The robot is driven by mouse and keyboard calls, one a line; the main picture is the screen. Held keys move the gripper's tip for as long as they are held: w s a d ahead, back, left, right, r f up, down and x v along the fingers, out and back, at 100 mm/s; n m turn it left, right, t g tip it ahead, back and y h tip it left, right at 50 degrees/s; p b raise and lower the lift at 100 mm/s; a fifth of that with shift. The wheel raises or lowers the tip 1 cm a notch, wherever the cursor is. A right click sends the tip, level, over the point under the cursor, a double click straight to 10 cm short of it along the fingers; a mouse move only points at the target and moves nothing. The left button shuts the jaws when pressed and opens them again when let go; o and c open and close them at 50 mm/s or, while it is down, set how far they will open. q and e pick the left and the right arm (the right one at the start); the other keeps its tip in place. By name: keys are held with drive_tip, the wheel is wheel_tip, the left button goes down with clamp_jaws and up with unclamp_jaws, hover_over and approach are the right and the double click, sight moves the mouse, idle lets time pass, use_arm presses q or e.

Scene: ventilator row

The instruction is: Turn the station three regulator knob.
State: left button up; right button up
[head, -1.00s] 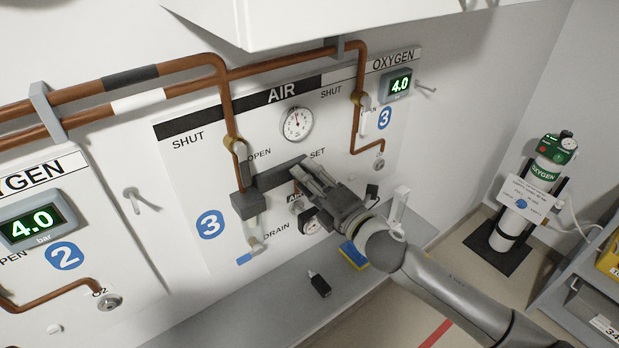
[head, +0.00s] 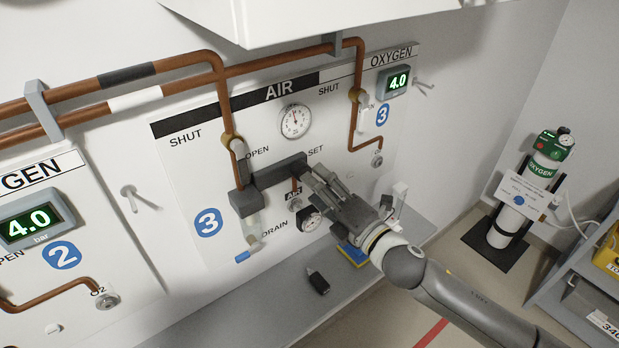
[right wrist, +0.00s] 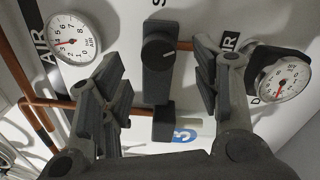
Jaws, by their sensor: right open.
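The station three regulator is a dark grey block (head: 275,175) on the AIR panel, between the OPEN and SET labels in the head view. In the right wrist view its round dark knob (right wrist: 158,48), with a short pale pointer line, faces the camera. My right gripper (head: 312,177) is at the regulator's right end, and hides the knob in the head view. In the right wrist view the right gripper (right wrist: 159,62) is open, with one finger on each side of the knob and visible gaps between. My left gripper is not in view.
A round gauge (head: 295,121) sits above the regulator and a smaller gauge (head: 309,219) below it. Copper pipes (head: 226,100) and a valve handle run close by on the left. A grey shelf (head: 250,300) below holds a small black object (head: 318,284) and a blue-yellow sponge (head: 352,255).

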drive_tip(key=v, duration=0.7)
drive_tip(key=shift+s, duration=0.25)
drive_tip(key=shift+d, duration=0.2)
drive_tip(key=w+d+f+m+g+h+b, duration=0.1)
drive_tip(key=w+d+f+m+h, duration=0.3)
drive_tip(key=f, duration=0.8)
drive_tip(key=w+d+f+m+h+b, duration=0.15)
drive_tip(key=d+f+m, duration=0.35)
drive_tip(key=f, duration=0.8)
drive_tip(key=s+d+f+m+g+h+b, duration=0.1)
drive_tip(key=s+d+f+m+g+h, duration=0.2)
drive_tip(key=f, duration=0.5)
drive_tip(key=s+d+f+m+h+b, duration=0.1)
drive_tip(key=s+d+f+m, duration=0.25)
drive_tip(key=f, duration=0.55)
drive_tip(key=s+d+f+m+g+h+b, duration=0.25)
drive_tip(key=s+f+m+g, duration=0.5)
drive_tip(key=s+f, duration=1.9)
drive_tip(key=s+a+f+m+g, duration=0.1)
drive_tip(key=s, duration=0.7)
drive_tip(key=s+f+m+g+y, duration=0.1)
drive_tip(key=s+m, duration=0.1)
drive_tip(key=s, duration=0.6)
drive_tip(key=shift+s+a, duration=0.15)
drive_tip(key=shift+a, duration=0.25)
